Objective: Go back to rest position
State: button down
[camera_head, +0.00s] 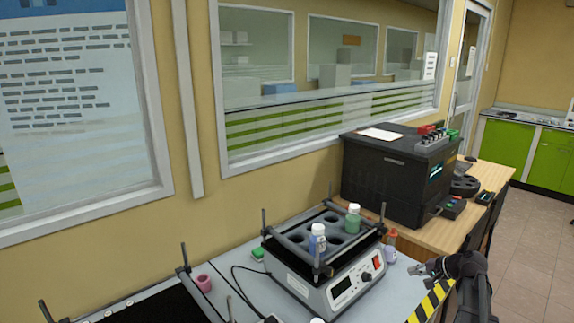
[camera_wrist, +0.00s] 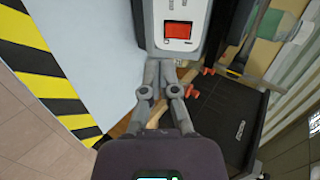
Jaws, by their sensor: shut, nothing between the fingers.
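My gripper (camera_head: 432,268) is at the lower right of the head view, to the right of the shaker machine (camera_head: 350,290) and near the striped table edge. In the wrist view my gripper (camera_wrist: 161,72) is shut and empty, its fingers pointing up the picture towards the machine's front panel with its red switch (camera_wrist: 178,31). I cannot tell the gap between the fingertips and the machine. The rest position itself is not marked in either view.
A blue-labelled bottle (camera_head: 317,240) and a green bottle (camera_head: 352,218) sit in the shaker's rack. A small red-capped bottle (camera_head: 391,246) stands beside it. A black analyser (camera_head: 385,180) is on the wooden table behind. Yellow-black tape (camera_head: 432,300) marks the edge; the floor (camera_head: 530,250) at right is clear.

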jog(key=s+a+r+n+g+h+p, duration=0.1)
jog(key=s+a+n+g+h+p, duration=0.1)
jog(key=s+a, duration=0.3)
jog(key=s+a+n+g+h+p, duration=0.2)
jog(key=s+a, duration=0.4)
jog(key=a, duration=0.6)
jog(key=s+a+r+n+g+h+p, duration=0.1)
jog(key=s+a+n+g+h+p, duration=0.2)
jog(key=a, duration=0.6)
jog(key=s+n+p, duration=0.2)
jog(key=s, duration=0.1)
jog(key=shift+r+g+p, duration=0.3)
jog(key=shift+g+p, duration=0.05)
jog(key=shift+g, duration=0.05)
